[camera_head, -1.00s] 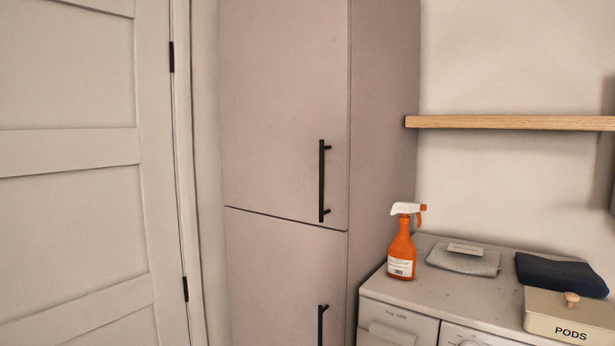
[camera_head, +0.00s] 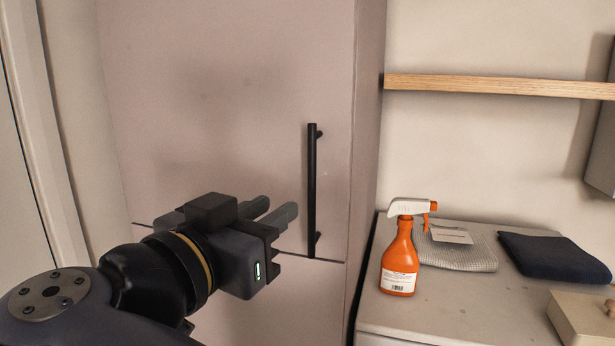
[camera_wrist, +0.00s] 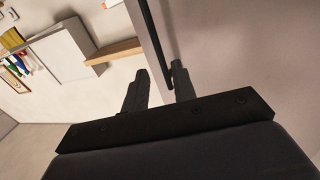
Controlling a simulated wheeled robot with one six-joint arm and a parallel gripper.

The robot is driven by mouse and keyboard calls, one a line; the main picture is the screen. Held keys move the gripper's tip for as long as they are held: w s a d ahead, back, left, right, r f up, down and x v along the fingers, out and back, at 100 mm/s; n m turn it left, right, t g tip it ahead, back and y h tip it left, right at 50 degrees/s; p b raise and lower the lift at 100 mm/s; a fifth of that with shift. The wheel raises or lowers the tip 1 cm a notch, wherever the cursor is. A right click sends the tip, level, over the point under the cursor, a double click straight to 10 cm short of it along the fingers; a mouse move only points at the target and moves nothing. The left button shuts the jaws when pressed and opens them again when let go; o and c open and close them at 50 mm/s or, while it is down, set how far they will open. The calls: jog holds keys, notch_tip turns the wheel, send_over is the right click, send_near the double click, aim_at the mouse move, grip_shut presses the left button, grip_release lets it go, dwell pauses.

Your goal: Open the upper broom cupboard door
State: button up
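The upper broom cupboard door (camera_head: 220,90) is a flat mauve-pink panel and looks shut, flush with the cupboard side. Its black vertical bar handle (camera_head: 312,190) is near the door's right edge, just above the seam with the lower door (camera_head: 310,290). My gripper (camera_head: 279,206) is open and empty, in front of the door and just left of the handle's lower half. In the wrist view, my gripper's fingers (camera_wrist: 160,70) are apart and the dark handle (camera_wrist: 154,35) runs down close to the right finger. I cannot tell whether they touch.
An orange spray bottle (camera_head: 400,262) stands on the white counter (camera_head: 440,312) right of the cupboard, with a grey cloth (camera_head: 460,252) and a navy cloth (camera_head: 553,258) behind. A wooden shelf (camera_head: 500,86) is on the wall above.

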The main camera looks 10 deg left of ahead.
aim_at(310, 188)
jog(key=p+x, duration=0.3)
jog(key=x, duration=0.6)
jog(key=shift+d, duration=0.15)
jog(key=shift+w+d+f+p, duration=0.15)
jog(key=shift+w+p, duration=0.2)
jog(key=shift+w, duration=0.3)
grip_shut()
